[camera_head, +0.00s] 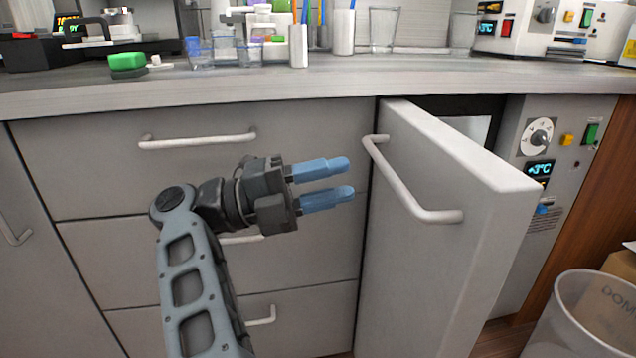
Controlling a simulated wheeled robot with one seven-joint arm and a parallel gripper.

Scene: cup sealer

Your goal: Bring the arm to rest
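My gripper (330,184) is in the middle of the view, in front of the drawer fronts. Its two blue fingers point right and are apart, with nothing between them. The arm reaches up from the bottom of the picture and bends right at the wrist. The fingertips lie a little left of the open cabinet door (440,262) in the picture and appear apart from its white handle (405,190).
The door stands open toward me at the right. Drawers with handles (197,141) lie behind the arm. The grey counter (330,80) above holds labware, including a green-topped item (127,61). A control panel (541,150) and a bin (583,318) are at the right.

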